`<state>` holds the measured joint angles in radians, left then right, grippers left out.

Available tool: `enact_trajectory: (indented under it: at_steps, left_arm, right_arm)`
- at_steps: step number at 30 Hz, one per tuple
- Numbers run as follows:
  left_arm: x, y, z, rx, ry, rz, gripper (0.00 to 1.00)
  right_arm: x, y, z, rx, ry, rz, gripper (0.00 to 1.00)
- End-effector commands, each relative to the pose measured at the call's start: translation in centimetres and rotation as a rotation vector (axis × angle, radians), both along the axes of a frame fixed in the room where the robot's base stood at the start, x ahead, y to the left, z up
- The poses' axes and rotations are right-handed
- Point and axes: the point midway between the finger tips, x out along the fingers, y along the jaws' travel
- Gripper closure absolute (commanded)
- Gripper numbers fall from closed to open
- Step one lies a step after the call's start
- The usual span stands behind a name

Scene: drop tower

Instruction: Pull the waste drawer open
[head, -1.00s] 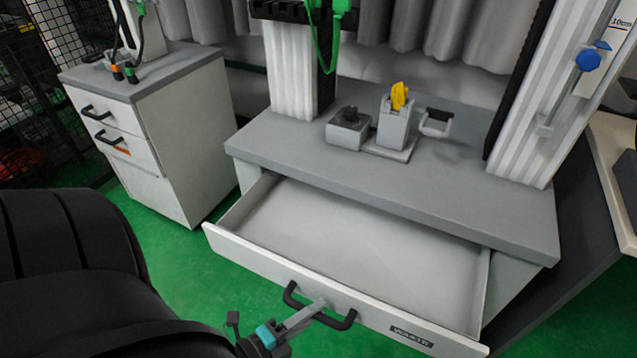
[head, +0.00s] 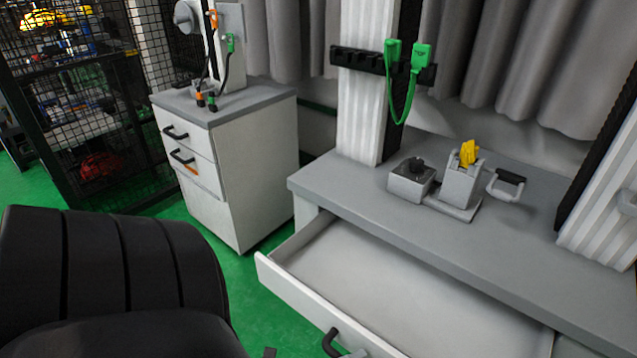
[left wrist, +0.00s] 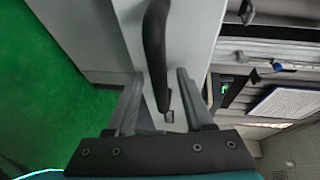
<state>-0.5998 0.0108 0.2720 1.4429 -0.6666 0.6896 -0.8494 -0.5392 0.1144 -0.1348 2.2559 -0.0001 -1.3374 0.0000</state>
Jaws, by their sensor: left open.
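The waste drawer (head: 300,300) under the grey workbench is pulled out, and its inside looks empty. Its black handle (head: 329,342) is cut off by the bottom edge of the head view. In the left wrist view the handle (left wrist: 155,45) runs between the two fingers of my left gripper (left wrist: 159,75). The fingers stand apart on either side of it, and I cannot tell whether either touches it. In the head view most of this gripper is below the frame. My right gripper is in neither view.
The grey bench top (head: 345,197) holds a grey fixture with a yellow piece (head: 468,153). A white drawer cabinet (head: 262,165) stands left of the bench. A mesh fence (head: 80,110) is at the far left. Green floor shows between cabinet and bench.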

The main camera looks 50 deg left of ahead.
Motion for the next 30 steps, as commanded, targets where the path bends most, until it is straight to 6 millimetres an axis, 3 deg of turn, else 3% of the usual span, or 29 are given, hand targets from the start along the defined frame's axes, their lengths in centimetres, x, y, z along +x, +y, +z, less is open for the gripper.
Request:
enact_trajectory:
  at_steps: [7, 21, 30]
  left_arm:
    - [-1.5, 0.3, 0.3, 0.001, 0.003, 0.001, 0.48]
    - [-11.8, 1.9, 2.3, 0.000, 0.005, 0.001, 0.48]
    - [-14.7, 2.4, 2.8, 0.001, 0.000, 0.000, 0.48]
  right_arm:
    - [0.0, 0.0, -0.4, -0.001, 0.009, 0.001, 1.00]
    - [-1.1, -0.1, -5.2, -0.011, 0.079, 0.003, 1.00]
    - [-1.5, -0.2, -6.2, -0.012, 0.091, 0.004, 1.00]
